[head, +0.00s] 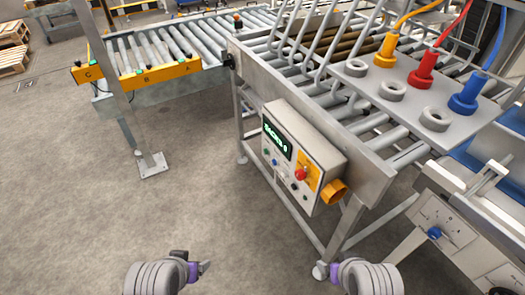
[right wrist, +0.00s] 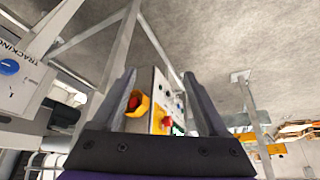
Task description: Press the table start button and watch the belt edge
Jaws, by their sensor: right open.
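A grey control box (head: 300,158) with a lit green display (head: 277,139) is mounted on the side of the roller table (head: 300,100). Its face carries a red mushroom button (head: 301,174) on a yellow plate, a blue button (head: 274,162) and other small buttons; which one is start is too small to read. In the right wrist view the box (right wrist: 160,88) shows between the fingers, some distance beyond them. My right gripper (head: 323,271) is open and empty, below the box; its fingers (right wrist: 165,100) stand apart. My left gripper (head: 205,268) is low, left of it, its jaw opening unclear.
A roller conveyor (head: 190,40) with a yellow lettered rail (head: 140,78) runs at the back left. Yellow, red and blue plugs (head: 423,72) stand on a plate at right. A grey panel (head: 440,220) is at lower right. The left floor is clear.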

